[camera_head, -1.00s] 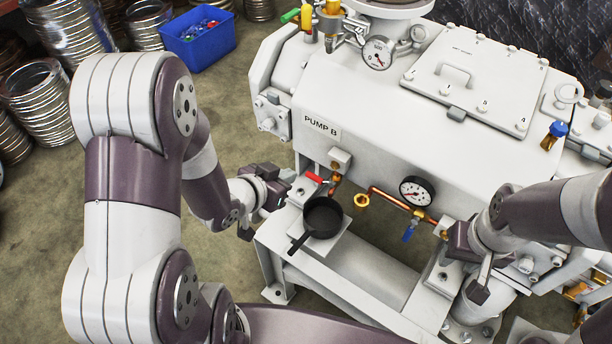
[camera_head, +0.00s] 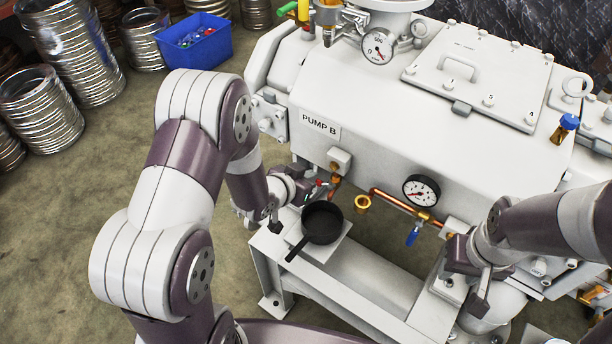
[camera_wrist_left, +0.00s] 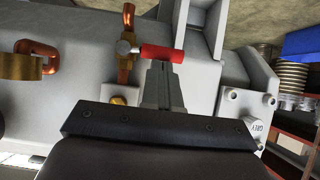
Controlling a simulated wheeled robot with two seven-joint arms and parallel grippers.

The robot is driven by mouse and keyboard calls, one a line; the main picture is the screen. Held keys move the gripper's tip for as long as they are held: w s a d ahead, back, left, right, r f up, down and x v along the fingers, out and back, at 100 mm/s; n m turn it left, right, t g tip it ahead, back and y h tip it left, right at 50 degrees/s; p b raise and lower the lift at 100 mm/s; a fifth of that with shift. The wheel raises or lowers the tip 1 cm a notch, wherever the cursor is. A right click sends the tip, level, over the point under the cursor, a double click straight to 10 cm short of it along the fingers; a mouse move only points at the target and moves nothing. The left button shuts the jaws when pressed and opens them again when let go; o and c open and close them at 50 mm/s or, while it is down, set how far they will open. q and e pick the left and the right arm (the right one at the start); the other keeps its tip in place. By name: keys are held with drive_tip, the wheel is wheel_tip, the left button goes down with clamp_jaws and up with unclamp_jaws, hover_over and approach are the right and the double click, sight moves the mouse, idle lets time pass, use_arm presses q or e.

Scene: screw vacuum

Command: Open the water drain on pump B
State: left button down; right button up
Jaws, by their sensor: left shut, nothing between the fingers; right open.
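The white pump marked PUMP B (camera_head: 319,124) fills the middle of the head view. Below its label, a small drain valve with a red handle (camera_head: 319,183) sits on a copper pipe. The left wrist view shows the red handle (camera_wrist_left: 162,53) lying crosswise on the valve. My left gripper (camera_head: 311,193) is shut and empty. Its fingertips (camera_wrist_left: 158,72) are right at the red handle's near side; whether they touch it I cannot tell. A black pan (camera_head: 322,222) stands below the valve on the frame. My right gripper (camera_head: 478,282) is open and empty at the right.
A copper pipe with a brass open end (camera_head: 363,203), a pressure gauge (camera_head: 421,191) and a blue-handled valve (camera_head: 413,236) are right of the red handle. A blue bin (camera_head: 195,42) and metal hoses (camera_head: 40,108) stand on the floor at the back left.

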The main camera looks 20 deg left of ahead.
idle(0.3)
use_arm(q)
drive_tip(key=shift+a+f+p, duration=0.1)
drive_tip(key=shift+p, duration=0.25)
